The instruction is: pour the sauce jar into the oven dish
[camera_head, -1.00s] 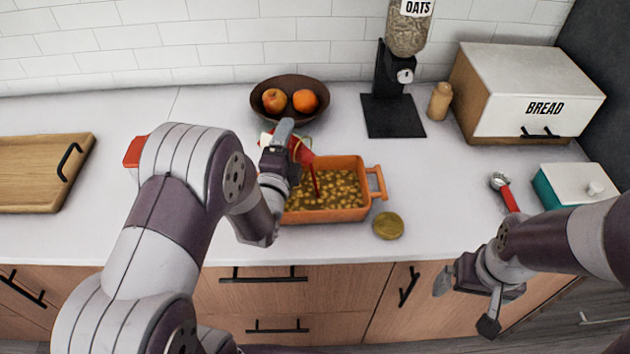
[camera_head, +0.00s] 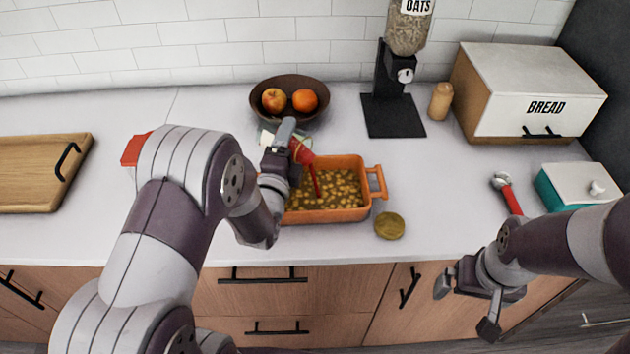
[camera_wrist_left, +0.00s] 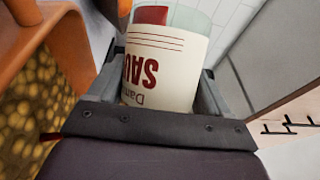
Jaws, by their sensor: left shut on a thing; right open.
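My left gripper (camera_head: 282,155) is shut on the sauce jar (camera_head: 302,152), which is tilted over the oven dish. A red stream of sauce runs from the jar's mouth down into the dish. The orange oven dish (camera_head: 376,182) has a looped handle and holds chunky yellowish food in brown liquid. In the left wrist view the jar (camera_wrist_left: 165,60) shows a cream label with red letters upside down between the fingers, with some red sauce inside the glass. The dish (camera_wrist_left: 85,20) is beside it at the left. My right gripper (camera_head: 465,305) is open and empty, in front of the counter.
A round gold lid (camera_head: 389,225) lies right of the dish. A fruit bowl (camera_head: 290,100) and an oats dispenser (camera_head: 394,90) stand behind. A bread box (camera_head: 530,95), red-handled scoop (camera_head: 508,194) and teal box (camera_head: 577,188) are at the right. A wooden board (camera_head: 35,175) lies at the left.

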